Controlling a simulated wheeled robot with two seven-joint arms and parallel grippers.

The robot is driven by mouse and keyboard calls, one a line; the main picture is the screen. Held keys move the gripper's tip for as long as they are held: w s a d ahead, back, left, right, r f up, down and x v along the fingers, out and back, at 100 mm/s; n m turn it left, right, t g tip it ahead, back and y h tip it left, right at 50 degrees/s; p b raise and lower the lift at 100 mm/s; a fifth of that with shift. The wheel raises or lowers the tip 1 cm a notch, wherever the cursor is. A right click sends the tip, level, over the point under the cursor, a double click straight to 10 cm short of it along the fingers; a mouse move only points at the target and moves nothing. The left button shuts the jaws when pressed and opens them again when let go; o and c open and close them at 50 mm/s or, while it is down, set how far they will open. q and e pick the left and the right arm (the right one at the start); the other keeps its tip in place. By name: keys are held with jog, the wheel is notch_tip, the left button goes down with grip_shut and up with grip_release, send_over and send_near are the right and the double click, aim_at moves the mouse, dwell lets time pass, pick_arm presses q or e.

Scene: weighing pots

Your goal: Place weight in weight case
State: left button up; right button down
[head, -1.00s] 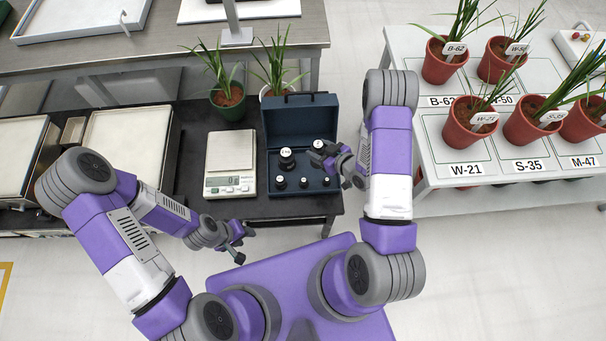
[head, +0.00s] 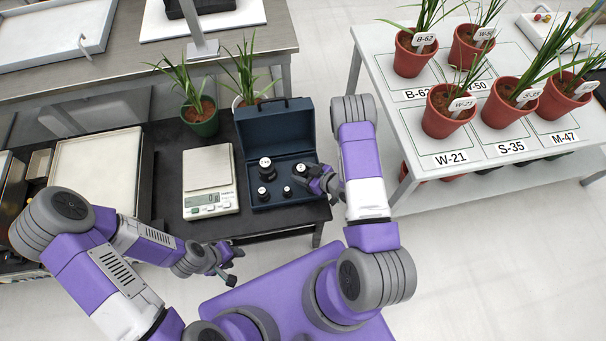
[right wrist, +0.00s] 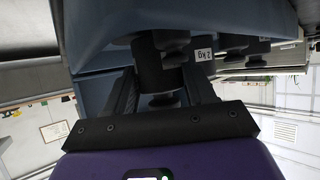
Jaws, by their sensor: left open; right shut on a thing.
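The weight case (head: 292,110) is a dark blue box with its lid open, on the black table. In its left part stand a large black weight with a white top label (head: 265,172) and smaller black weights (head: 262,193) and (head: 287,192). My right gripper (head: 308,177) is at the case's right part, shut on a black weight with a white top (head: 300,168). In the right wrist view the held black weight (right wrist: 150,70) is between the fingers; whether it touches the case floor cannot be told. My left gripper (head: 222,262) is open and empty in front of the table.
A scale (head: 208,172) stands just left of the case. Two potted plants, one in a green pot (head: 202,118), stand behind. A white table (head: 400,125) with several red pots is at the right. A pale tray (head: 97,172) lies at the left.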

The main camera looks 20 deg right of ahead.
jog(key=shift+w+f, duration=0.1)
jog(key=shift+f, duration=0.05)
jog(key=shift+f, duration=0.2)
jog(key=shift+c, duration=1.9)
grip_release()
jog(key=shift+r, duration=0.2)
jog(key=p+v, duration=0.3)
jog(key=v, duration=0.9)
jog(key=shift+s+f, duration=0.2)
jog(key=shift+s, duration=0.05)
